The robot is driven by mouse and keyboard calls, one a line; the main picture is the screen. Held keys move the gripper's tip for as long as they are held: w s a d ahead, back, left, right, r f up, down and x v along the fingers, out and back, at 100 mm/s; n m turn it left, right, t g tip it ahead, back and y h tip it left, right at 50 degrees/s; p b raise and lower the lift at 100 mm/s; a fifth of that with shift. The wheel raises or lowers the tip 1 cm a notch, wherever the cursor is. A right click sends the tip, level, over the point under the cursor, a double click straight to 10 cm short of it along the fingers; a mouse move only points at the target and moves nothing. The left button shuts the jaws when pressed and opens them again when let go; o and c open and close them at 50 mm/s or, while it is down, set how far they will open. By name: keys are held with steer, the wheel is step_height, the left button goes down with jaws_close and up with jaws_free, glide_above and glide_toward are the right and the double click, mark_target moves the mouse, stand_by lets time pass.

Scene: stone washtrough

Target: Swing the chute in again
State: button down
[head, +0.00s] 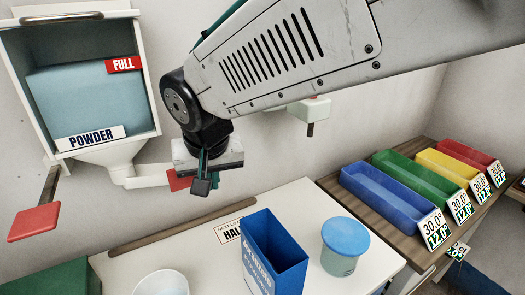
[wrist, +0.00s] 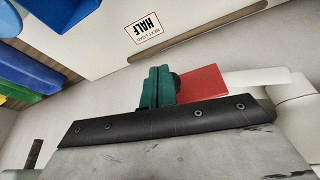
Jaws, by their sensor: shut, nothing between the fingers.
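The white chute (head: 150,176) comes out of the funnel under the powder hopper (head: 95,105) and points right, with a red tab (head: 178,181) at its end. In the wrist view, the chute (wrist: 255,77) runs in from the right to its red tab (wrist: 203,84). My gripper (head: 202,186) is shut and empty, pointing down just right of the tab. The green fingers (wrist: 157,86) overlap the tab's left edge in the wrist view. I cannot tell whether they touch it. My gripper hides part of the tab in the head view.
A red paddle (head: 35,222) hangs left of the hopper. Below, the white top (head: 205,255) carries an open blue box (head: 273,250), a blue-lidded jar (head: 344,245) and a white cup (head: 161,284). Coloured bins, including a blue one (head: 385,200), stand on the right shelf.

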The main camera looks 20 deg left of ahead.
steer(key=s+d+r, duration=0.4)
steer(key=d+r, duration=0.1)
steer(key=r, duration=0.5)
steer(key=d+f+g+h, duration=0.1)
steer(key=d+f, duration=0.2)
steer(key=d, duration=1)
steer(key=d+f+g+h, duration=0.15)
steer(key=d+f, duration=0.25)
steer(key=d, duration=0.9)
steer(key=s+d+f+m, duration=0.1)
steer(key=s+d+m, duration=0.2)
steer(key=d, duration=0.7)
steer(key=s+d+f+m, duration=0.1)
steer(key=s+d+m, duration=0.3)
steer(key=d, duration=0.6)
steer(key=shift+d+t, duration=0.15)
steer(key=shift+t, duration=0.2)
